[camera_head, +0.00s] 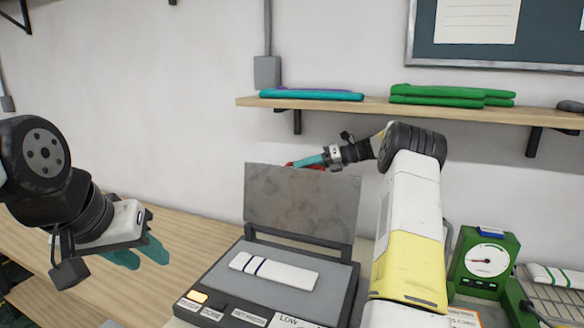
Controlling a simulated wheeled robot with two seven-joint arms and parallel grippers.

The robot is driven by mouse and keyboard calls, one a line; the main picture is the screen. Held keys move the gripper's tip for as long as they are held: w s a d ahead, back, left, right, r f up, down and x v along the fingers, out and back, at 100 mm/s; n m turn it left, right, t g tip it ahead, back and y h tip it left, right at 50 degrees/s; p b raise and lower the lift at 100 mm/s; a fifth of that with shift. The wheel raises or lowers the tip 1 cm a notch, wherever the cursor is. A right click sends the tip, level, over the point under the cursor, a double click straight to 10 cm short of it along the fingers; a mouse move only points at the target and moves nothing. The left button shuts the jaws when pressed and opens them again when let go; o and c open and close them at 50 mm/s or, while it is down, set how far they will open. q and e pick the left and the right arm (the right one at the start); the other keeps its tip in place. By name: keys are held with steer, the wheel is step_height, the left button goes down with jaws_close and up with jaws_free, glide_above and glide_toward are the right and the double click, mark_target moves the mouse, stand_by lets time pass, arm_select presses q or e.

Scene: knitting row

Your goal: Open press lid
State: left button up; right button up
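The press (335,310) stands on the table with its grey lid (300,205) raised, tilted up at the back. A white folded knit piece with dark stripes (272,271) lies on the press bed. My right gripper (298,163), with teal fingers, is at the top edge of the lid beside a red part, partly hidden behind the lid; I cannot tell whether it is shut on it. My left gripper (140,254) is over the wooden table left of the press, its two teal fingers apart and empty.
A wall shelf (370,106) with teal and green folded knits is above the lid. A green box with a dial (486,262) stands at right, near a rack with another white knit (556,276). The wooden table (60,265) at left is mostly clear.

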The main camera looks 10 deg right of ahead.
steer(key=v, duration=0.7)
steer(key=shift+d+r, duration=0.2)
steer(key=shift+d, duration=0.1)
steer(key=shift+s, duration=0.1)
